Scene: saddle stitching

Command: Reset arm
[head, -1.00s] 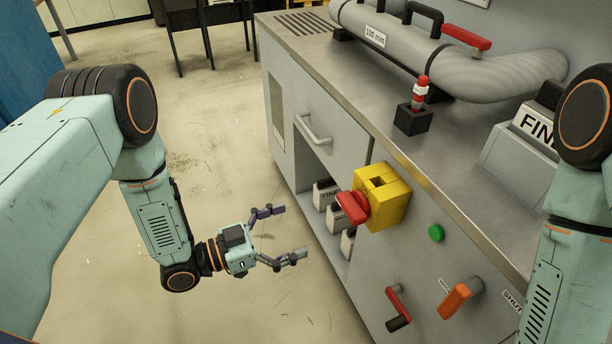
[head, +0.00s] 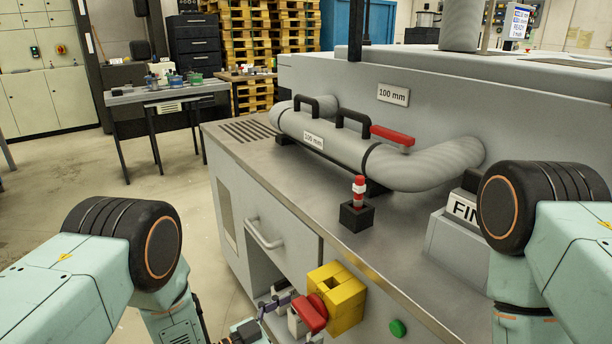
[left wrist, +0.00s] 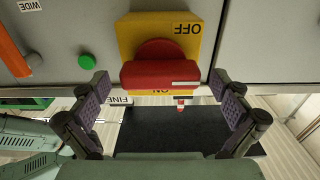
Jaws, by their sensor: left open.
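My left gripper (head: 288,318) is at the lower middle of the head view, partly cut off by the bottom edge. In the left wrist view its two fingers (left wrist: 163,105) are spread apart with nothing between the tips. They point toward a red switch handle (left wrist: 160,73) on a yellow box, which shows upside down with OFF and ON labels. In the head view the red handle (head: 312,313) and the yellow box (head: 345,296) are on the cabinet front. My right arm is at the right edge; its gripper is out of view.
The grey cabinet top (head: 290,185) carries a grey pipe (head: 420,168) with a red lever (head: 392,135), a black block (head: 357,217) holding a red-and-white pin, and a FINE-type box at the right. A green button (head: 398,328) is beside the yellow box. Open floor (head: 60,205) lies left.

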